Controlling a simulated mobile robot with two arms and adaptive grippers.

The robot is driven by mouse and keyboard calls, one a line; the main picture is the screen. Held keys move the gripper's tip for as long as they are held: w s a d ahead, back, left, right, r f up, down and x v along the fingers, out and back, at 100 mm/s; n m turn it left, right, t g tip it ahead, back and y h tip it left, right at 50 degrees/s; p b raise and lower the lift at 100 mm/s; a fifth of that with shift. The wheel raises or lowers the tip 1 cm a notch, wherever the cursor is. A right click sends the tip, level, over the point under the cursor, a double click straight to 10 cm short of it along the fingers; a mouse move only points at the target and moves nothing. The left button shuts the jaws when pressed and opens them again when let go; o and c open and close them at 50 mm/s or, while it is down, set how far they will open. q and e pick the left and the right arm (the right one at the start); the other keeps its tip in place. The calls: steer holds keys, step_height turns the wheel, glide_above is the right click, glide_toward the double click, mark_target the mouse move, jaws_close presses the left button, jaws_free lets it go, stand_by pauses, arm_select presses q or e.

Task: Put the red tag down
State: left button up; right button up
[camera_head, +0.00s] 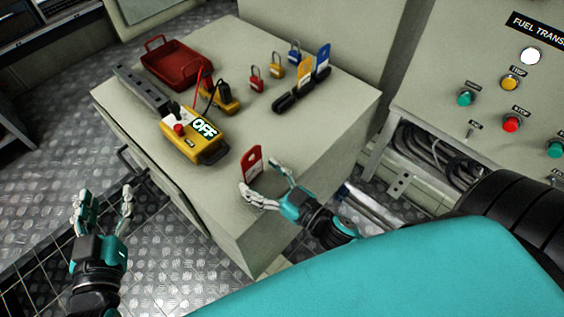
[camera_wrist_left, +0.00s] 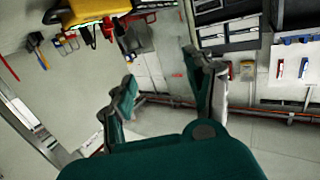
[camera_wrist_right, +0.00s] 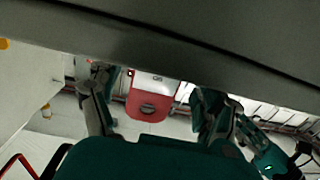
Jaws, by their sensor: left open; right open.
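The red tag (camera_head: 251,160) with a white part stands upright near the front right edge of the grey cabinet top (camera_head: 310,130). My right gripper (camera_head: 265,188) is open just in front of it, low over the cabinet top. In the right wrist view, the red tag (camera_wrist_right: 150,106) shows between the spread fingers with a gap on both sides. It meets the cabinet top's grey band along the picture's upper edge. My left gripper (camera_head: 103,208) is open and empty, off to the left of the cabinet over the floor.
A yellow tester (camera_head: 193,135) reading OFF lies left of the tag. A red tray (camera_head: 178,62), several padlocks (camera_head: 257,78) and yellow and blue tags (camera_head: 305,75) are farther back. A control panel (camera_head: 495,85) stands at right. The cabinet top around the tag is clear.

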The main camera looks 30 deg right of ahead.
arm_select(q)
steer(key=f, duration=0.1)
steer(key=f+g, duration=0.1)
steer(key=s+f+g, duration=0.1)
steer(key=shift+a+y+p, duration=0.3)
steer(key=shift+y, duration=0.1)
arm_select(e)
steer(key=v, duration=0.7)
steer(key=shift+s, duration=0.25)
steer(key=shift+d, duration=0.1)
